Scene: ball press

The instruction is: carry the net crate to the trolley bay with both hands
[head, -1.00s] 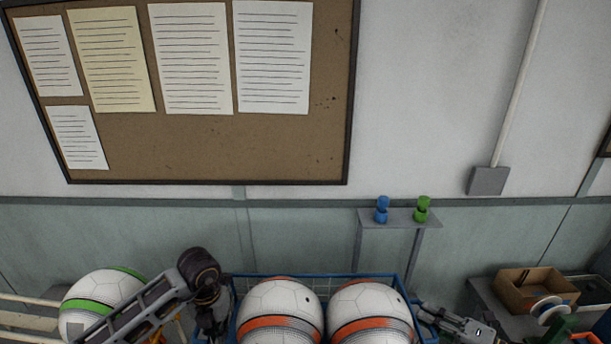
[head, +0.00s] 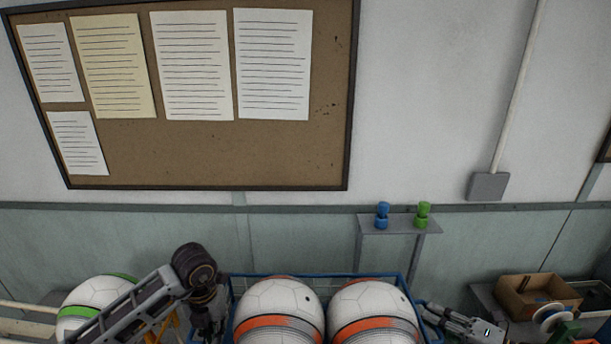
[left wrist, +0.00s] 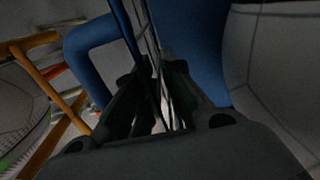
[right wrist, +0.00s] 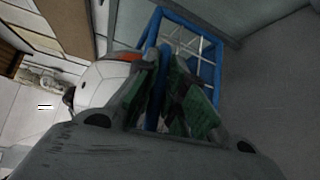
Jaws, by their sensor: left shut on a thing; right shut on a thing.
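The net crate (head: 378,276) has a blue tubular rim and shows at the bottom centre of the head view. It holds white balls with orange bands (head: 278,300); its lower part is out of the frame. My left gripper (head: 207,322) is at its left side; in the left wrist view its fingers (left wrist: 150,100) are shut on the crate, between thick blue tubes (left wrist: 200,60). My right gripper (head: 424,310) is at the right side; in the right wrist view its fingers (right wrist: 165,95) are shut around the blue rim (right wrist: 202,38). I cannot make out the trolley bay.
A white ball with a green band (head: 95,297) lies beside pale rails at the left. A bench with a cardboard box (head: 535,296) stands at the right. A noticeboard (head: 250,150) hangs behind.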

